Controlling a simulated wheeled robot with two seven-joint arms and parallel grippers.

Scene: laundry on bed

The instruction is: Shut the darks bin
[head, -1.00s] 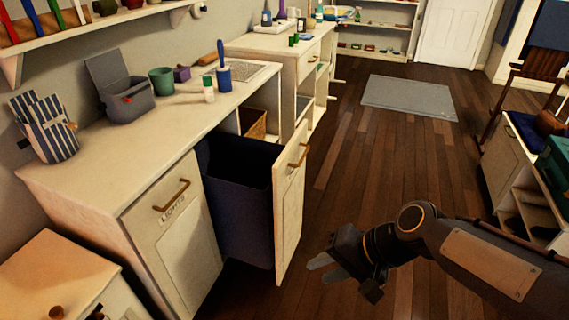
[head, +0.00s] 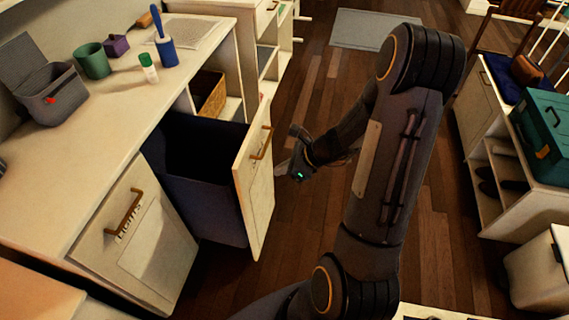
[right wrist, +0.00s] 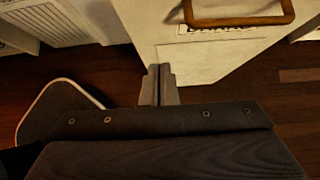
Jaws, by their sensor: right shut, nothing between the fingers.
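The darks bin (head: 205,196) is a dark blue tub pulled out of the counter behind a cream front panel (head: 255,190) with a brown handle (head: 262,143). My right gripper (head: 282,168) is shut and empty at the outer face of the panel, below and right of the handle. In the right wrist view its closed fingers (right wrist: 158,84) point at the panel (right wrist: 205,50), under the handle (right wrist: 240,14) and a partly hidden label (right wrist: 222,31). I cannot tell whether the fingertips touch it. My left gripper is not in view.
The lights bin front (head: 140,235) is shut beside it. The counter (head: 120,120) holds a grey box (head: 50,95), a green mug (head: 93,60) and a blue brush pot (head: 166,50). A low cabinet (head: 478,110) with a teal case (head: 550,135) stands right. Wooden floor (head: 320,100) lies clear between.

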